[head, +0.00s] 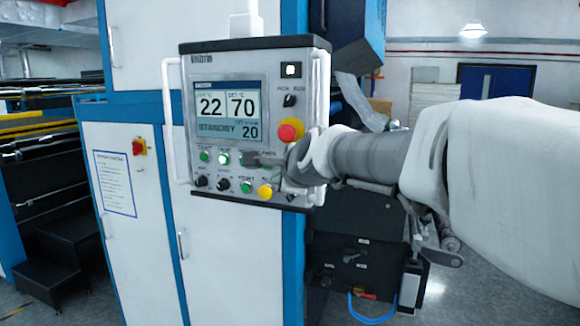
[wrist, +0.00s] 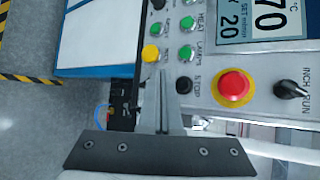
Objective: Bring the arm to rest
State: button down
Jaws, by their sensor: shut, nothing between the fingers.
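My gripper (head: 252,160) is in front of the lower right part of the control panel (head: 235,55). In the wrist view its shut fingers (wrist: 163,85) appear as one narrow edge, with nothing between them. They point at the button area, and I cannot tell whether they touch it. My arm reaches in from the right and hides part of the panel's lower right corner. The panel's screen (head: 228,105) reads 22, 70, STANDBY and 20. One green button (head: 223,158) looks brightly lit.
A red stop button (head: 290,130) is close above my wrist; it also shows in the wrist view (wrist: 233,87). A yellow button (head: 265,191) lies below the gripper. White handles (head: 178,120) flank the panel. A blue door (head: 492,88) stands far back right.

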dwell(0.3)
jog(key=s+d+f+n+g+h, duration=0.1)
jog(key=s+d+f+n, duration=0.4)
jog(key=s, duration=0.5)
jog(key=s+d+f+n+g+h, duration=0.2)
jog(key=s+d+f+n, duration=0.4)
jog(key=s, duration=0.4)
jog(key=s+d+f+n+g+h, duration=0.1)
jog(key=s+d+f+n+g, duration=0.2)
jog(key=s, duration=0.8)
notch_tip(320, 180, down, 2)
jog(key=d+n, duration=0.2)
jog(key=n, duration=0.1)
jog(key=shift+d+f+n+g, duration=0.15)
jog(key=shift+f+n+g, duration=0.1)
jog(key=shift+n+g, duration=0.05)
jog(key=c, duration=1.6)
grip_release()
